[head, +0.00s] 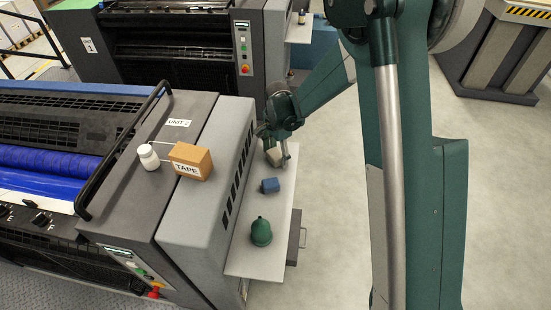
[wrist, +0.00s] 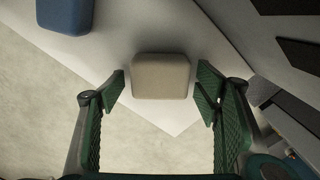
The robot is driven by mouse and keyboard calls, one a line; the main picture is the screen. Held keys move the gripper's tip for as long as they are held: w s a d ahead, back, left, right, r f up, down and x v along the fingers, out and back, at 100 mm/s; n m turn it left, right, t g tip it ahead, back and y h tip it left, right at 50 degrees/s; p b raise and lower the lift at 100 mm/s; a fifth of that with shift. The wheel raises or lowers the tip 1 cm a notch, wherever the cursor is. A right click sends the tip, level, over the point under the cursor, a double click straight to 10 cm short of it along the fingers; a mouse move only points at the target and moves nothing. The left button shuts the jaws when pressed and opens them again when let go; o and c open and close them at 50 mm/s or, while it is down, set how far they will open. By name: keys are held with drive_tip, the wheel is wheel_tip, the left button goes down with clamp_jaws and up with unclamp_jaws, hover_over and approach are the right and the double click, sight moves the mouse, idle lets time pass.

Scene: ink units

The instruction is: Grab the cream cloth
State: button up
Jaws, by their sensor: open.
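The cream cloth (wrist: 161,76) is a folded, block-like pad with rounded corners. It lies on the pale side shelf (wrist: 180,118) close to a corner. In the head view the cloth (head: 274,157) shows at the shelf's far end, partly hidden by my gripper (head: 280,150). In the wrist view my gripper (wrist: 163,110) is open, with green ribbed fingers to the left and right of the cloth. Nothing is held. Whether the fingertips are level with the cloth is hard to tell.
A blue block (head: 270,185) and a dark green rounded item (head: 261,232) stand on the same shelf. The press unit (head: 205,235) rises along the shelf's left side. A tape box (head: 191,161) and a white bottle (head: 148,156) stand on it. Floor right of the shelf is clear.

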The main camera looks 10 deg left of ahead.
sight(277, 153)
idle(0.5)
drive_tip(key=c, duration=0.8)
drive_tip(key=shift+c, duration=0.2)
drive_tip(key=shift+r+p, duration=0.8)
drive_tip(key=shift+r, duration=4.25)
